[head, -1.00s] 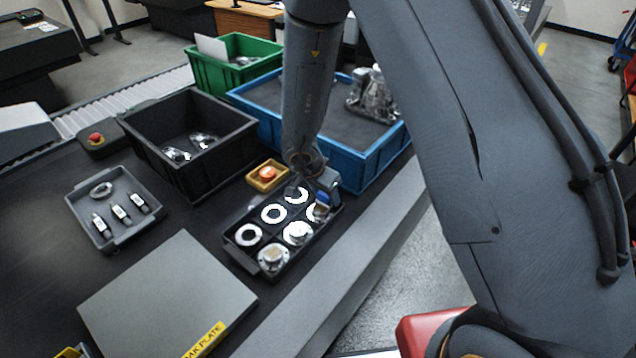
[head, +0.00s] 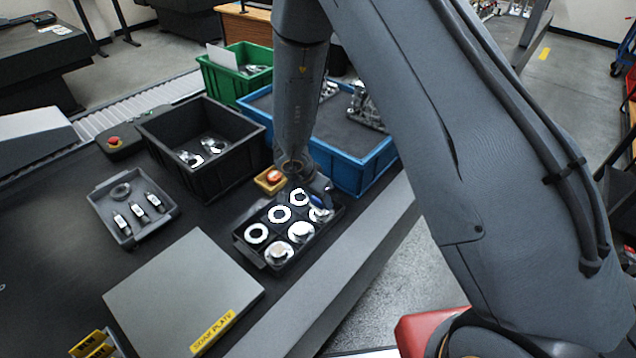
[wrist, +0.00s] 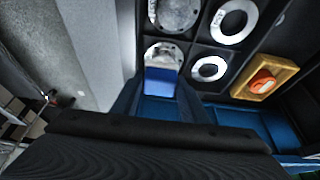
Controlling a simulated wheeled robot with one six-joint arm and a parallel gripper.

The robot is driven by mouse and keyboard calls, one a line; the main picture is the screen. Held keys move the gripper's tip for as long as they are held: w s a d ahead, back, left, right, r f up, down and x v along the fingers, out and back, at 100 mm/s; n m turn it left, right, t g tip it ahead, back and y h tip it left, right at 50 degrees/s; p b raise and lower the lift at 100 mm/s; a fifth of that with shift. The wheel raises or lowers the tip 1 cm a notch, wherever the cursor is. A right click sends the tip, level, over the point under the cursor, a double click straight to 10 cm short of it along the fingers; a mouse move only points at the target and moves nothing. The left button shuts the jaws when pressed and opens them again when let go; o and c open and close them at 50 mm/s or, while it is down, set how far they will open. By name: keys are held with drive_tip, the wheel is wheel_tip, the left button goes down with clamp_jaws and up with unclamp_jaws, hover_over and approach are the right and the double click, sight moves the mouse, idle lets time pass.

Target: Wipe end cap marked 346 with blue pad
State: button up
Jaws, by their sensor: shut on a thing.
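My gripper (wrist: 158,95) points down over the far right end of a black divided tray (head: 240,248). It is shut on the blue pad (wrist: 160,82), which also shows as a small blue patch in the head view (head: 318,200). The pad is at the near edge of a silver end cap (wrist: 165,55); I cannot tell whether they touch. That cap shows partly under the gripper in the head view (head: 322,215). Two more end caps, a middle one (head: 301,231) and a near one (head: 279,252), sit in the same row. The marking 346 is not legible on any cap.
White rings (head: 257,234) fill the tray's other row. A yellow box with an orange-red thing (head: 271,179) stands behind the tray. A blue bin (head: 350,175), black bin (head: 180,165), grey parts tray (head: 130,235) and grey soak plate (head: 180,290) surround it. The bench edge is close on the right.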

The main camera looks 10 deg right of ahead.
drive_tip(key=shift+r+p, duration=2.35)
drive_tip(key=shift+p, duration=0.5)
